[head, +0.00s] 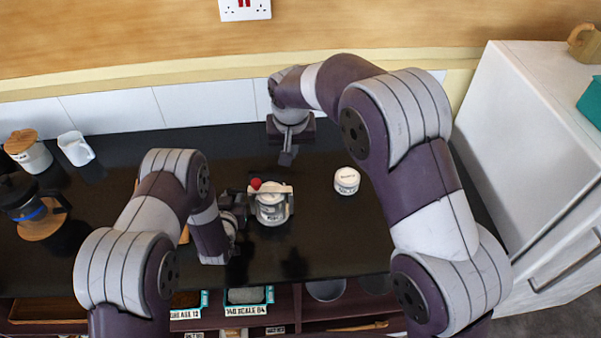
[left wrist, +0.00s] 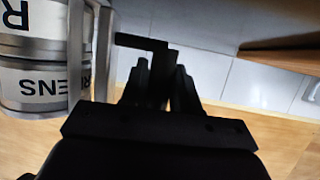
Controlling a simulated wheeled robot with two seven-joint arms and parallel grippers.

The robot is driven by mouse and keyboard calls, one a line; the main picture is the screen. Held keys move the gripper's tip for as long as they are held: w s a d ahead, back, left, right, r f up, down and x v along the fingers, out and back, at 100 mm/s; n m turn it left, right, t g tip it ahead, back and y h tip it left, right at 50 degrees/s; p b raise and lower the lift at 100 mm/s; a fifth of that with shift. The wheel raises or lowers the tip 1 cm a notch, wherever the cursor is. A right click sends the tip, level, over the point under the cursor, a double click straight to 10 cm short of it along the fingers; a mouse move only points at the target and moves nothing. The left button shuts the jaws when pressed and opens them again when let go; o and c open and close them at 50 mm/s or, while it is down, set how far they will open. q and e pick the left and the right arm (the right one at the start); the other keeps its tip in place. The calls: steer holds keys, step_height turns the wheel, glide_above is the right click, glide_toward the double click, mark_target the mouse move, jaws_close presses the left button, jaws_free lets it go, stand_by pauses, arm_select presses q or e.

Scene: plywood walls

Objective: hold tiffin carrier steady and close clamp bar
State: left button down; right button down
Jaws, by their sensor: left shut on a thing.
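The tiffin carrier (head: 270,211) stands upright on the dark counter, a stack of pale labelled tins in a metal frame. Its clamp bar (head: 275,189) shows across the top, with a red knob (head: 256,183) at the left end; I cannot tell whether it is fastened. My left gripper (head: 241,201) is at the carrier's left side, shut on a dark handle (left wrist: 140,41), seen between its fingers in the left wrist view. Labelled tins (left wrist: 35,85) show beside it there. My right gripper (head: 287,157) hangs behind the carrier, apart from it; its finger gap is unclear.
A white lidded jar (head: 346,181) stands right of the carrier. A canister (head: 30,152), a white mug (head: 75,148) and a dark coffee pot (head: 28,204) are at the left. A white cabinet (head: 530,140) bounds the right. Open shelves lie below the counter's front edge.

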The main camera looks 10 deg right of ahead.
arm_select(q)
steer(key=c, duration=0.8)
jaws_free()
steer(key=shift+s+r, duration=0.1)
steer(key=v, duration=1.2)
